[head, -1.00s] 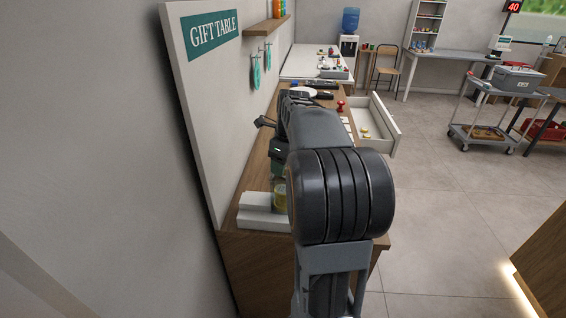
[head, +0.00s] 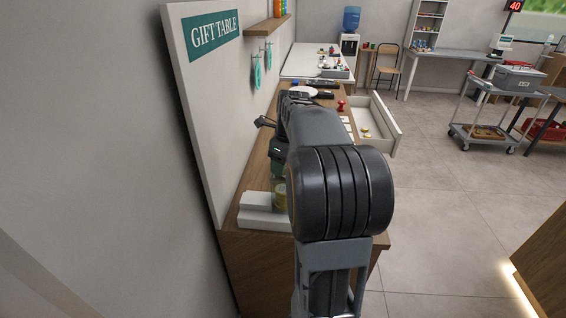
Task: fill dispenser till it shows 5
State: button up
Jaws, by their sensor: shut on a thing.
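A dark device with a small greenish display, apparently the dispenser (head: 277,152), stands on the wooden counter beside the wall panel, partly hidden by my arm. I cannot read its display. A clear container with yellowish contents (head: 280,194) shows below it, partly covered by my elbow. A small black part (head: 265,122) sticks out at its upper left; I cannot tell what it is. My arm reaches forward over the counter. My gripper's fingers and whatever they hold are hidden behind the arm.
A white block (head: 257,222) lies on the near end of the counter (head: 236,240). An open white drawer (head: 390,128) juts out right of the counter. A red stamp-like item (head: 341,105) stands farther back. A grey trolley (head: 490,135) stands right; the floor between is free.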

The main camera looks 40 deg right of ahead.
jog(key=o, duration=1)
jog(key=r, duration=0.4)
jog(key=s+r+p, duration=0.1)
jog(key=r, duration=0.4)
jog(key=s+r, duration=0.1)
jog(key=r, duration=0.3)
jog(key=shift+d+r, duration=0.35)
jog(key=shift+d, duration=0.05)
